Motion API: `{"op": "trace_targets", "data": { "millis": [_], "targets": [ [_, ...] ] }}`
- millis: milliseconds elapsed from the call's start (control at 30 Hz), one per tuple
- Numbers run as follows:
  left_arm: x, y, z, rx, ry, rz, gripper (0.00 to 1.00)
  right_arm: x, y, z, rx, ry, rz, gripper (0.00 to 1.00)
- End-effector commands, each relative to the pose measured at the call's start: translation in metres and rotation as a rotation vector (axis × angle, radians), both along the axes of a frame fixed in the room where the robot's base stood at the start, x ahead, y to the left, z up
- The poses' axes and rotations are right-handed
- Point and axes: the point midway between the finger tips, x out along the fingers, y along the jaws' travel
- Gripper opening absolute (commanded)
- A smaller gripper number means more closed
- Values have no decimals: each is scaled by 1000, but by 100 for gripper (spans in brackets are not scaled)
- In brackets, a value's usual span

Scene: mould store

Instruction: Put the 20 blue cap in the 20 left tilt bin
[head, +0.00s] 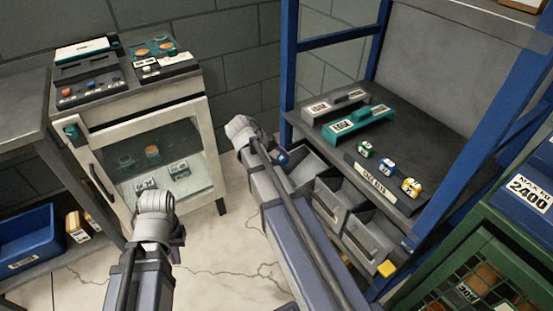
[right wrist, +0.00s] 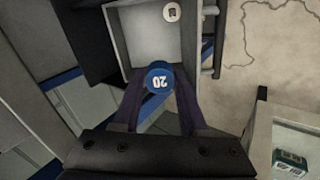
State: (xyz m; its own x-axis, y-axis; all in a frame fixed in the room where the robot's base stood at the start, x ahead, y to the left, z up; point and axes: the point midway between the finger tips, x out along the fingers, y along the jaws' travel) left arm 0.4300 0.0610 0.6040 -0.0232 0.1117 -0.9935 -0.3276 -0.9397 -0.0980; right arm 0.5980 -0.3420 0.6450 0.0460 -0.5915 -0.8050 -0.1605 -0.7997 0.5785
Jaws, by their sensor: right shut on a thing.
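The blue cap (right wrist: 160,76), marked 20, is held between the two fingers of my right gripper (right wrist: 156,98) in the right wrist view. In the head view the right gripper (head: 270,150) is by the left tilt bin (head: 310,166), with a bit of blue cap (head: 283,158) showing at its tip. In the right wrist view the cap is over the near edge of an open grey bin (right wrist: 150,38). A small white round thing with a dark mark is at that bin's far end. My left gripper (head: 156,203) is before the glass cabinet; its fingers are unclear.
Two more tilt bins (head: 341,197) (head: 372,237) hang to the right under a dark shelf (head: 440,150). Green (head: 366,149), blue (head: 387,168) and yellow (head: 410,187) items stand on it. A white cabinet (head: 210,170) stands left, a green mesh crate (head: 455,235) right.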

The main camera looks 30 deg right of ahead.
Motion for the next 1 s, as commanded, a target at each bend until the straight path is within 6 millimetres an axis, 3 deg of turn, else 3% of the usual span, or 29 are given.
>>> {"op": "trace_targets", "data": {
  "millis": [333,1000],
  "targets": [
    [0,1,-22,4,-1,-1,0,1,-15,-22,0,0,0,0],
    [0,1,-23,5,-2,-1,0,0,-18,-23,0,0,0,0]
  ]
}}
